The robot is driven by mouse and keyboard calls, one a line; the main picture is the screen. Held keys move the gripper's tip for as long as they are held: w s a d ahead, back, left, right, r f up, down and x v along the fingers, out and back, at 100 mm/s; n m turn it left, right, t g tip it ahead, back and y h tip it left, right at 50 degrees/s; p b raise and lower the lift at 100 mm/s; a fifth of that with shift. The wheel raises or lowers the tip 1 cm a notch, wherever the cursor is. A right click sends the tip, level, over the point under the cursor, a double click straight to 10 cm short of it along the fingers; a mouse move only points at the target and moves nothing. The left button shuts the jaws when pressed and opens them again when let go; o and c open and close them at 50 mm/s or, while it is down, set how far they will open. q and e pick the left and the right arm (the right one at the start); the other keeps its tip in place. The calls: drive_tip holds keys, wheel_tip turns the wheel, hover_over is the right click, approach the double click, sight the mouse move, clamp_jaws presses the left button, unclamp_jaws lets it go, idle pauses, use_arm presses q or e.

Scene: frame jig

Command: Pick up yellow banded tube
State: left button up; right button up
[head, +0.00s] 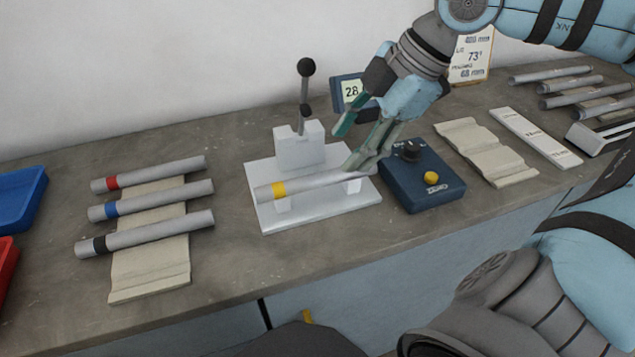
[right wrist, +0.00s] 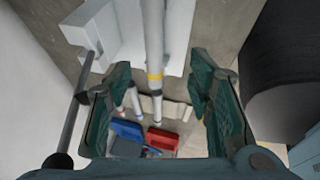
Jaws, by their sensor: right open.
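The yellow banded tube (head: 308,185) is a grey metal tube with a yellow band near its left end. It lies across the supports of a white jig (head: 340,207). My right gripper (head: 358,147) is open above the tube's right part, its fingers slanting down towards it. In the right wrist view the tube (right wrist: 154,45) runs between the two open fingers (right wrist: 165,105). I cannot tell whether a finger touches it. My left gripper is not in view.
Tubes with red, blue and black bands (head: 160,208) lie on a beige holder at left. A lever (head: 305,90) rises behind the jig. A blue control box (head: 425,183) stands right of the jig. Blue (head: 22,198) and red (head: 6,270) bins sit at the left edge.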

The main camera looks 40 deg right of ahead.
sight(321, 176)
drive_tip(key=x, duration=0.6)
drive_tip(key=w+x, duration=0.1)
drive_tip(key=x, duration=0.3)
drive_tip(key=shift+d+r, duration=0.1)
drive_tip(key=shift+d, duration=0.1)
drive_tip(key=shift+s+p, duration=0.1)
drive_tip(key=shift+p, duration=0.2)
clamp_jaws()
